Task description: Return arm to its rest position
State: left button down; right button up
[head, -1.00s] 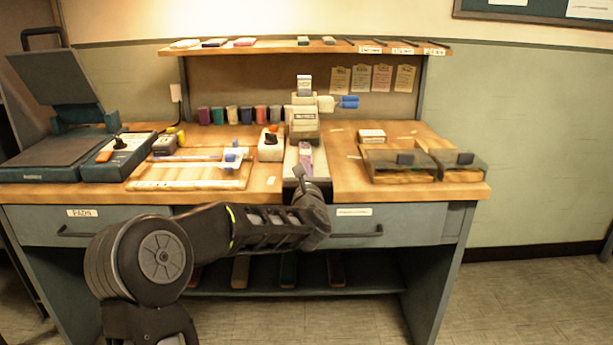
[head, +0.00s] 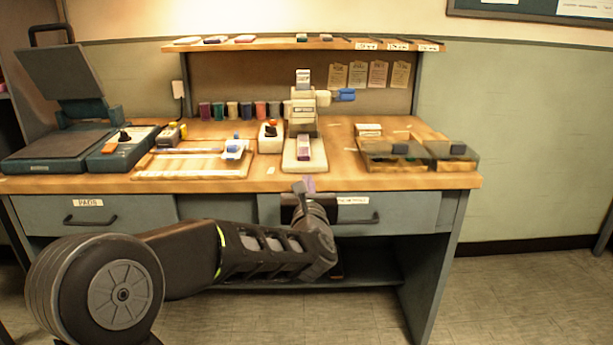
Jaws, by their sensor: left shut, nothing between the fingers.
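My left arm comes in low from the left in the head view and reaches across the front of the workbench (head: 350,181). My left gripper (head: 305,186) is at the bench's front edge, below the cream press (head: 303,123) in the picture. It is shut and empty, apart from the things on the bench top. A small purple-topped block (head: 304,146) sits on the base of the press, away from the fingers. My right gripper is not in view.
Two drawers (head: 98,212) are under the bench top; my arm covers part of the right one. A slatted board (head: 190,172), a teal machine (head: 55,150) and clear-lidded trays (head: 395,155) stand on the bench. Floor to the right (head: 530,290) is free.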

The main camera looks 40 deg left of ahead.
pick_arm(q)
jog(key=shift+s+d, duration=0.2)
jog(key=shift+s, duration=0.1)
dwell(0.4)
